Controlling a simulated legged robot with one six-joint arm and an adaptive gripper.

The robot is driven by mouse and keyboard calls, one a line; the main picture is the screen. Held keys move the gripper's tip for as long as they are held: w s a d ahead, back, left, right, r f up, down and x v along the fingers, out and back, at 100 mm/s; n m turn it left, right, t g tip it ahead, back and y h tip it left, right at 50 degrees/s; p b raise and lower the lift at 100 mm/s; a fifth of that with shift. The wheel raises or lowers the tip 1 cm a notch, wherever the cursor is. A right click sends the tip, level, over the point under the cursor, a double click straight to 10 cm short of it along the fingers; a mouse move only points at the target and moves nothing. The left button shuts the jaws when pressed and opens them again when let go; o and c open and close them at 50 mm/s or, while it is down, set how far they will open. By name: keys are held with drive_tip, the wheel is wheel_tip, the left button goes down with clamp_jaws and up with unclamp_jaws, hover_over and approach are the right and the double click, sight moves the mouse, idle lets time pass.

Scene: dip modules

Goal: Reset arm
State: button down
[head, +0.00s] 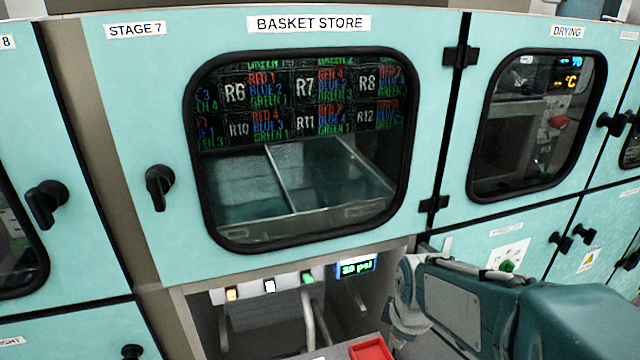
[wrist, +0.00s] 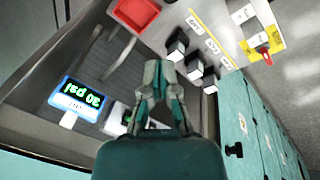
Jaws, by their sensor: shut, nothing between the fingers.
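My gripper (wrist: 158,70) shows in the wrist view as grey and teal fingers above a teal palm. Its fingertips are together and hold nothing. They point toward a control panel with several black-and-white switches (wrist: 195,68); whether they touch anything is hard to tell. In the head view my arm reaches in from the lower right, in front of the recess under the cabinet labelled BASKET STORE (head: 425,150). The fingers cannot be made out clearly there.
The recess holds a lit display (head: 356,266) reading 30 psi, an amber button (head: 231,294), a white button (head: 269,286) and a green button (head: 307,277). A red tray-like object (head: 370,350) is below. The DRYING cabinet (head: 615,90) stands right; its door looks closed.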

drive_tip(key=s+r+m+t, duration=0.3)
drive_tip(key=s+r+m, duration=0.7)
drive_tip(key=s+m, duration=0.2)
drive_tip(key=shift+d+m, duration=0.3)
drive_tip(key=shift+d, duration=0.05)
